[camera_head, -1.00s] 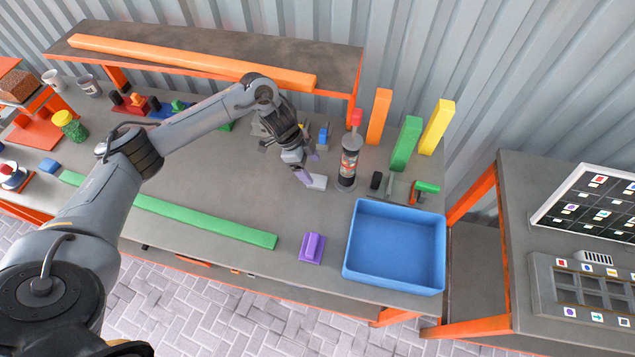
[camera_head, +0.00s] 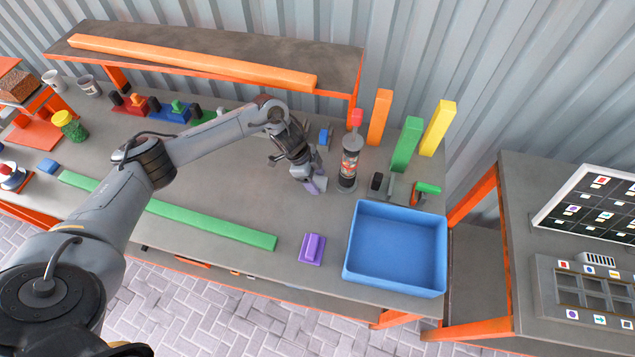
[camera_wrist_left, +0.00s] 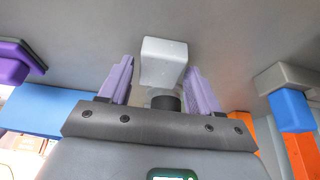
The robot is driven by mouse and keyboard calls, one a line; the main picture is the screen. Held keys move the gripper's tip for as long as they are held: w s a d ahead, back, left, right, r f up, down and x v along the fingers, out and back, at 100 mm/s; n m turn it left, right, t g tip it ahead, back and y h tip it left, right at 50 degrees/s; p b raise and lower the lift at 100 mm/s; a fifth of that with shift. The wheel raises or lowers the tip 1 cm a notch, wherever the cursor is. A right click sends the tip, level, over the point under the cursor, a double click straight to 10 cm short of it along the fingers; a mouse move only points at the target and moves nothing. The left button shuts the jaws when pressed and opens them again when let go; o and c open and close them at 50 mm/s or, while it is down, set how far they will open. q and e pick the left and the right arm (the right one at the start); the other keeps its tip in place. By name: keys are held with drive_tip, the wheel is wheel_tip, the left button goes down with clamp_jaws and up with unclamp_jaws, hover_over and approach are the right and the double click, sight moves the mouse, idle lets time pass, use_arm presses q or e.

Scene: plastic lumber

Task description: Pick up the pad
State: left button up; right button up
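A small pale grey-white block (camera_head: 321,184), which I take to be the pad, lies on the workbench left of the clear cylinder. In the left wrist view the pad (camera_wrist_left: 163,60) sits between my two purple fingertips, with a visible gap on each side. My left gripper (camera_head: 316,185) is open at the pad and partly hides it in the head view. The gripper's fingers (camera_wrist_left: 159,84) also show in the left wrist view. My right gripper is not in view.
A clear cylinder with a red top (camera_head: 348,165) stands close right of the gripper. A blue bin (camera_head: 395,290) is at the front right, and a purple block (camera_head: 312,249) left of it. A long green beam (camera_head: 210,227) lies along the front. The middle bench is clear.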

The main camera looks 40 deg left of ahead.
use_arm(q)
drive_tip(key=c, duration=0.8)
drive_tip(key=shift+r, duration=0.1)
